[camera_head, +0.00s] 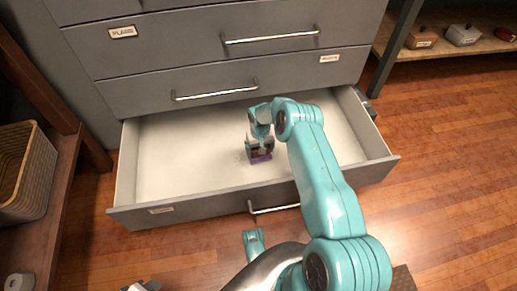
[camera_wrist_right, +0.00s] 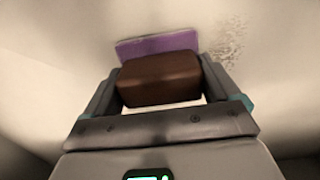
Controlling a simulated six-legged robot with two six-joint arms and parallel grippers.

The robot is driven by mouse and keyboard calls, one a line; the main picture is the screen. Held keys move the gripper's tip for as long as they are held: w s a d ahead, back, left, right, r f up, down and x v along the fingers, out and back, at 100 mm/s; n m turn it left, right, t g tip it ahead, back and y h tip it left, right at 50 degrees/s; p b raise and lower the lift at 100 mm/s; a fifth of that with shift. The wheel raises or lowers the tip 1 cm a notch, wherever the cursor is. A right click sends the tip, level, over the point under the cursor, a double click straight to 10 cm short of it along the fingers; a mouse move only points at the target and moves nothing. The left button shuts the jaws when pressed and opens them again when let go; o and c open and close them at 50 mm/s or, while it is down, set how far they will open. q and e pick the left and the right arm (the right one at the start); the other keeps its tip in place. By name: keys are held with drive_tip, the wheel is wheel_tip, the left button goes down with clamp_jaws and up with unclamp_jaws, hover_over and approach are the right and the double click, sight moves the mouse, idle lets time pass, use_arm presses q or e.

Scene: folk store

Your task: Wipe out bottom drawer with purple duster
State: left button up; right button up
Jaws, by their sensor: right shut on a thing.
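The bottom drawer (camera_head: 180,212) is pulled out, with a pale, empty-looking inside. My right gripper (camera_head: 260,150) reaches down into it near the middle. It is shut on the brown block handle of the purple duster (camera_head: 261,159). In the right wrist view the fingers grip both sides of the brown block (camera_wrist_right: 160,80), and the purple pad (camera_wrist_right: 157,44) shows beyond it, at or very close to the drawer floor. A patch of dark specks (camera_wrist_right: 228,42) lies on the floor right of the pad. A gripper-like part, seemingly my left gripper (camera_head: 141,286), is cut off at the bottom edge.
Closed grey drawers with bar handles (camera_head: 270,37) rise behind the open one. A wicker basket (camera_head: 24,172) stands on a wooden shelf at left. A shelf with small boxes (camera_head: 463,34) is at upper right. The wooden floor (camera_head: 450,165) at right is clear.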

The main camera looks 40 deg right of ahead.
drive_tip(key=shift+w+a+r, duration=0.1)
drive_tip(key=shift+w+a, duration=0.35)
drive_tip(key=shift+a, duration=0.25)
drive_tip(key=shift+w+a, duration=0.45)
drive_tip(key=shift+a, duration=0.25)
drive_tip(key=shift+w+a+f, duration=0.1)
drive_tip(key=shift+w+a, duration=0.5)
drive_tip(key=shift+a, duration=0.45)
drive_tip(key=shift+w+a+f, duration=0.1)
drive_tip(key=shift+w+a, duration=0.5)
drive_tip(key=shift+a, duration=0.4)
drive_tip(key=shift+w+a, duration=0.6)
drive_tip(key=shift+a, duration=0.45)
drive_tip(key=shift+r, duration=0.15)
drive_tip(key=shift+d+r+p, duration=0.1)
drive_tip(key=shift+r+p, duration=1.95)
drive_tip(key=shift+r, duration=0.85)
wheel_tip(320, 180, up, 3)
drive_tip(key=shift+p, duration=0.95)
